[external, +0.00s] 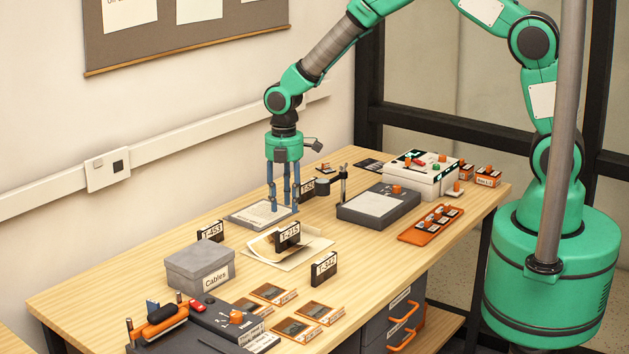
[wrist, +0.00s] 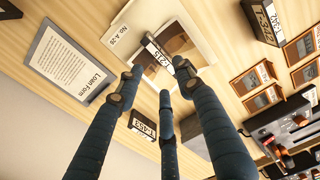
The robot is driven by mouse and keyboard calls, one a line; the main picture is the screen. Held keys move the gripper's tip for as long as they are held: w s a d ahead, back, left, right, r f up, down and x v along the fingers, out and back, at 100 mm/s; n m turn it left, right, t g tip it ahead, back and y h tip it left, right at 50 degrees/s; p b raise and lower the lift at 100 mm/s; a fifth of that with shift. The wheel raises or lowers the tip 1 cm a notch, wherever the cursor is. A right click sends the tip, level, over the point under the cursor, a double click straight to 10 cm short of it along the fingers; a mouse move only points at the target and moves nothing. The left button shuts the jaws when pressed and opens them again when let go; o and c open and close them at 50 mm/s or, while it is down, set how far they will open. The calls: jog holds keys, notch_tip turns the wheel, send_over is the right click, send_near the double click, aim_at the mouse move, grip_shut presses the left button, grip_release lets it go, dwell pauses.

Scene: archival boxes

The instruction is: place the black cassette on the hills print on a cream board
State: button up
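A black cassette labelled T-215 (external: 287,236) stands upright on the print on a cream board (external: 308,248). In the wrist view the same cassette (wrist: 158,52) stands across the board (wrist: 128,38), partly covering the brown picture. My gripper (external: 281,205) is above the loan form, behind and slightly left of the cassette. Its three blue fingers are spread and empty; they also show in the wrist view (wrist: 160,90). Other black cassettes stand on the table: T-453 (external: 210,231), T-342 (external: 323,268) and one behind my gripper (external: 308,188).
The loan form board (external: 246,218) lies under my gripper. A grey Cables box (external: 200,267) and several framed slides (external: 273,293) are in front. A grey device (external: 350,212), an orange tray (external: 418,237) and a white box (external: 405,182) stand to the right.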

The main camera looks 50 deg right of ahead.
jog(key=shift+r, duration=1.75)
jog(key=s+d+r+m+t, duration=0.1)
jog(key=s+d+r+m, duration=0.3)
jog(key=r, duration=0.5)
jog(key=s+d+r+m+t, duration=0.1)
jog(key=s+d+r+m, duration=0.15)
jog(key=s+r, duration=0.45)
jog(key=s+d+r+m+t, duration=0.1)
jog(key=s+d+r+m, duration=0.2)
jog(key=r, duration=0.7)
jog(key=s+d+r+m+t, duration=0.1)
jog(key=s+d+r+m, duration=0.1)
jog(key=s, duration=0.6)
jog(key=s+d+r+m, duration=0.3)
jog(key=s, duration=0.5)
jog(key=s+d+r+m+t, duration=0.1)
jog(key=s+d+r+m, duration=0.1)
jog(key=s, duration=0.5)
jog(key=shift+s+d+r+m+t, duration=0.3)
jog(key=shift+s+d+r+m, duration=0.1)
jog(key=shift+d+m, duration=0.4)
